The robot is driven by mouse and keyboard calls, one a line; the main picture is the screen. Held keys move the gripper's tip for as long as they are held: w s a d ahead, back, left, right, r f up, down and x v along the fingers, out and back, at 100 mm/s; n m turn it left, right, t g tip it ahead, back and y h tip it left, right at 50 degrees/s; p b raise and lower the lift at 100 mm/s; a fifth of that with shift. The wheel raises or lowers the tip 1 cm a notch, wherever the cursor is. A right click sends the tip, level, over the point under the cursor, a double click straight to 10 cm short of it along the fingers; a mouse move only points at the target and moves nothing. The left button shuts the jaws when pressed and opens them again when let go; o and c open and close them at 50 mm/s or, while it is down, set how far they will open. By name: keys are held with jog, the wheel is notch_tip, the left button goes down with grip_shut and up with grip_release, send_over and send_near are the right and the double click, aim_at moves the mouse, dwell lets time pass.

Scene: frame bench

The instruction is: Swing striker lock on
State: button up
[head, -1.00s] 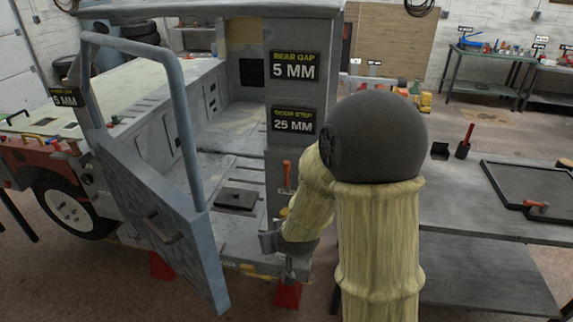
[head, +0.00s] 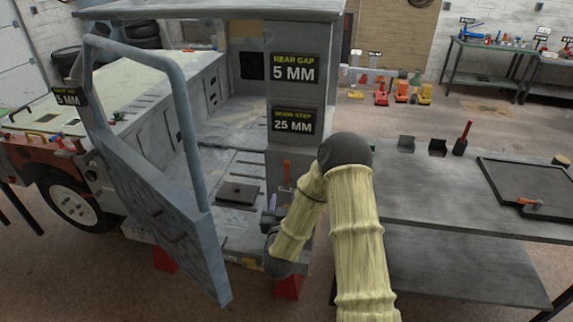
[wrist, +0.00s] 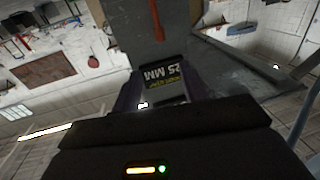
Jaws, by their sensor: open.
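The upright red handle (head: 287,172) sits low on the grey door pillar (head: 283,150); it looks like the striker lock's lever, but the striker is too small and covered to make out. In the wrist view the red handle (wrist: 157,20) shows at the top centre, past my fingertips. My gripper (wrist: 165,90) is open with nothing seen between its fingers. In the head view my gripper (head: 271,212) is partly hidden beside the pillar's lower part, just below and left of the handle. Contact cannot be told.
The blue-grey door (head: 165,215) stands swung open at the left. The 25 MM sign (head: 293,121) is on the pillar, below the 5 MM sign (head: 294,68). A grey bench (head: 425,190) with a black tray (head: 530,185) stands close on the right. The cab floor (head: 225,160) is mostly clear.

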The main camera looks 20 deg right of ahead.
aim_at(286, 165)
jog(key=shift+w, duration=0.1)
jog(key=p+x, duration=0.5)
jog(key=x, duration=1)
jog(key=shift+w+d+p, duration=0.1)
jog(key=shift+w+p, duration=0.15)
jog(key=shift+p, duration=0.05)
jog(key=shift+x, duration=0.85)
grip_shut()
